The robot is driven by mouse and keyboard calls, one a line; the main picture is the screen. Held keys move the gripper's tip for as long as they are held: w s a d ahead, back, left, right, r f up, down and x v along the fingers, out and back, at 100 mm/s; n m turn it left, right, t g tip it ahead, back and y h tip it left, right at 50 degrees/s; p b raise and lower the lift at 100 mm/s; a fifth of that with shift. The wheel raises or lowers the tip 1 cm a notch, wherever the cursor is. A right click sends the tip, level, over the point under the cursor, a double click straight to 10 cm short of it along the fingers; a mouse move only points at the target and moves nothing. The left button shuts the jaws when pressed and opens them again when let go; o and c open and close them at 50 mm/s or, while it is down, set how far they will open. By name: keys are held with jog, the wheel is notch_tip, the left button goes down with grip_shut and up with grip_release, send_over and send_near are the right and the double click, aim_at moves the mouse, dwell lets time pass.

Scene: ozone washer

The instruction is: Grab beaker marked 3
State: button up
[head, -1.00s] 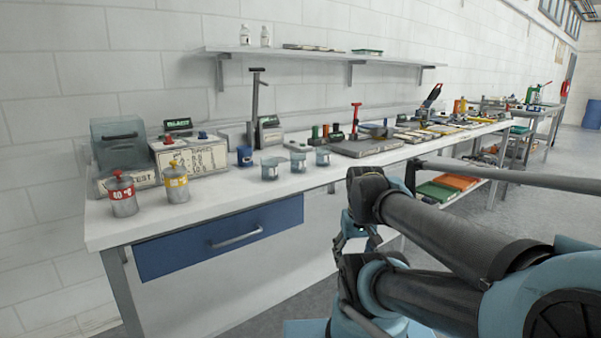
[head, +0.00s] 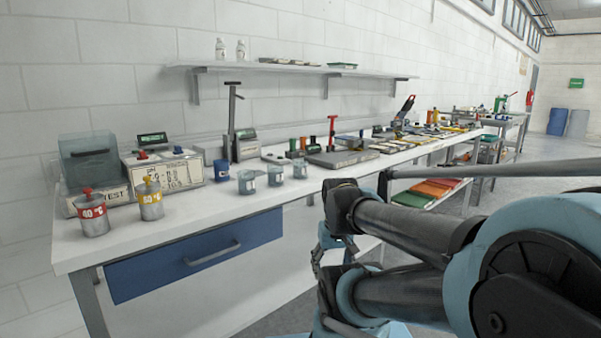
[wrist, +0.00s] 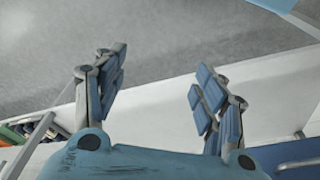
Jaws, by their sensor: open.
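Three small glass beakers stand in a row near the front edge of the white bench: a left beaker (head: 247,181), a middle beaker (head: 275,175) and a right beaker (head: 300,168). Each has a pale label, but the markings are too small to read, so I cannot tell which is 3. My gripper (wrist: 158,85) is open and empty in the wrist view, its two blue-padded fingers wide apart over the floor. In the head view my arm is at the lower right, in front of the bench and apart from the beakers, which do not show in the wrist view.
A blue cup (head: 222,170) and a stand (head: 233,125) are behind the beakers. A blue drawer (head: 195,255) is below.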

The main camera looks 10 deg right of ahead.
notch_tip(320, 180, up, 2)
notch_tip(320, 180, up, 35)
jog(key=n+g, duration=0.2)
jog(key=n, duration=2.3)
send_over(300, 165)
jog(key=w, duration=0.3)
jog(key=shift+d+f, duration=0.15)
jog(key=shift+f, duration=4.25)
jog(key=shift+d+f, duration=0.1)
jog(key=shift+f, duration=4.3)
jog(key=shift+s, duration=0.1)
jog(key=c, duration=1.4)
